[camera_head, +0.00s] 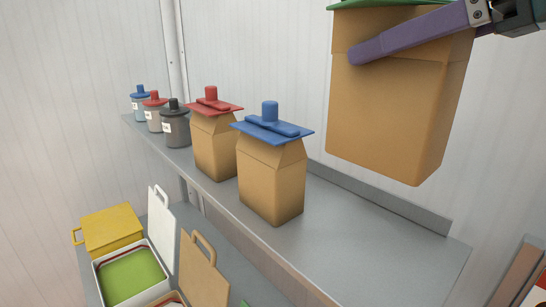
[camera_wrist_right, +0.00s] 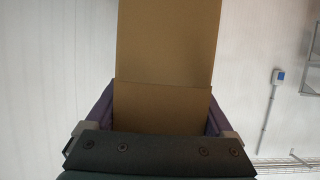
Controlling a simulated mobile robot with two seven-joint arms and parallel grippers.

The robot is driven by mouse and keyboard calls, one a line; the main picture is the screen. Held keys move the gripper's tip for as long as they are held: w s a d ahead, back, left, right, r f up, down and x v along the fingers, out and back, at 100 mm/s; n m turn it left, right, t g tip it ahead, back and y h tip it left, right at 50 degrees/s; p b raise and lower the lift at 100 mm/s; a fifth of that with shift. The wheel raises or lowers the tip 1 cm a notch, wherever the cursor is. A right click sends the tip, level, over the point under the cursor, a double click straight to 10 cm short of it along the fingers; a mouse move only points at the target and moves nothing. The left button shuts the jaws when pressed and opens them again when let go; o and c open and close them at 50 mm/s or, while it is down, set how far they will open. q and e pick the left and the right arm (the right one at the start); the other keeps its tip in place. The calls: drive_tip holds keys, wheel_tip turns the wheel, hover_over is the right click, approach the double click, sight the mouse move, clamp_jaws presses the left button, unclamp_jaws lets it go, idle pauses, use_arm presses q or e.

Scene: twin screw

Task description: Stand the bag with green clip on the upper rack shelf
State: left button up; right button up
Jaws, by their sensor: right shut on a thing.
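The bag with green clip (camera_head: 385,120) is a tan paper bag held in the air above the right end of the upper rack shelf (camera_head: 385,237). Its green clip (camera_head: 375,4) is cut off by the top edge of the head view. My right gripper (camera_head: 368,50) has purple fingers and is shut on the bag near its top. In the right wrist view the bag (camera_wrist_right: 165,55) fills the middle, between the fingers. The bag looks upright and its bottom is apart from the shelf. My left gripper is not in view.
The shelf right of the blue-clip bag is clear. Below are a yellow box (camera_head: 110,230) and a white box (camera_head: 155,293).

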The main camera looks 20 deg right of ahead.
sight(381, 163)
wheel_tip(381, 163, down, 12)
drive_tip(key=shift+f+p, duration=0.1)
drive_tip(key=shift+p, duration=0.45)
wheel_tip(381, 163, down, 4)
drive_tip(key=shift+f, duration=0.1)
drive_tip(key=shift+f, duration=0.1)
drive_tip(key=o, duration=1.3)
drive_tip(key=shift+c, duration=0.2)
